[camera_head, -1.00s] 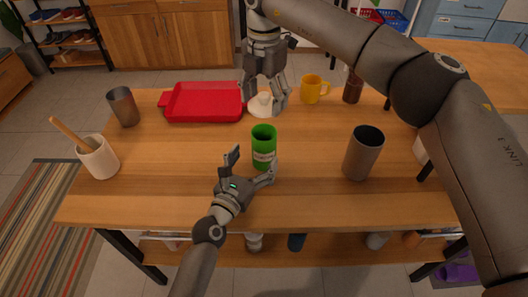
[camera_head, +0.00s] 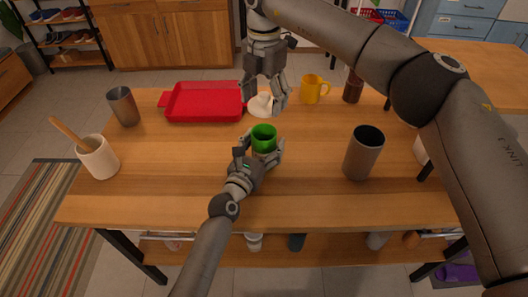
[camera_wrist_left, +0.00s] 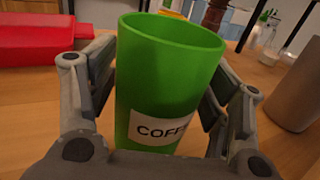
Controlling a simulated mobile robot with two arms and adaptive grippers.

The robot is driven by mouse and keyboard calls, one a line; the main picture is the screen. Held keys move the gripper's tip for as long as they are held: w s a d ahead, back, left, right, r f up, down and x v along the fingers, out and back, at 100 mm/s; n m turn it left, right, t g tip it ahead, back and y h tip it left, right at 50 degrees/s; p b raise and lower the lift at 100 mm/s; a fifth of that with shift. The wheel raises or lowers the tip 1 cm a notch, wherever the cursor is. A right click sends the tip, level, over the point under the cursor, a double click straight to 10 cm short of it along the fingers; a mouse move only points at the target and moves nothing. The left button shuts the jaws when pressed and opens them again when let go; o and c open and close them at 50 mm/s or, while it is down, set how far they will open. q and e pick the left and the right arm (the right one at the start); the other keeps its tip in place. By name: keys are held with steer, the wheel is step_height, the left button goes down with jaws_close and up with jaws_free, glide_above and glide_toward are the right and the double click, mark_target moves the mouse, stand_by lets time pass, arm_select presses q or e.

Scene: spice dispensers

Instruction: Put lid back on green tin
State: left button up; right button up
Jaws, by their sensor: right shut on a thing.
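The green tin (camera_head: 264,133) stands upright and open-topped near the middle of the table. In the left wrist view the tin (camera_wrist_left: 168,70) fills the middle, its white "COFF…" label partly showing. My left gripper (camera_head: 260,157) is open around the tin, one finger on each side and close to its wall. The white lid (camera_head: 262,108) with a knob is behind the tin, beside the red tray. My right gripper (camera_head: 265,97) points down and is shut on the lid. Whether the lid touches the table I cannot tell.
A red tray (camera_head: 204,88) lies left of the lid. A yellow mug (camera_head: 313,90) and a dark brown bottle (camera_head: 352,88) stand to its right. A grey cup (camera_head: 363,155) is right of the tin. A metal cup (camera_head: 123,107) and white crock (camera_head: 98,160) stand left. The left-centre table is clear.

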arm_select(q)
steer(key=c, duration=1)
steer(key=shift+c, duration=0.2)
arm_select(e)
steer(key=shift+f, duration=2.5)
steer(key=shift+f, duration=0.1)
steer(key=shift+f, duration=0.8)
steer(key=shift+f, duration=0.6)
steer(key=o, duration=1)
steer(key=shift+c, duration=0.2)
step_height(320, 180, up, 12)
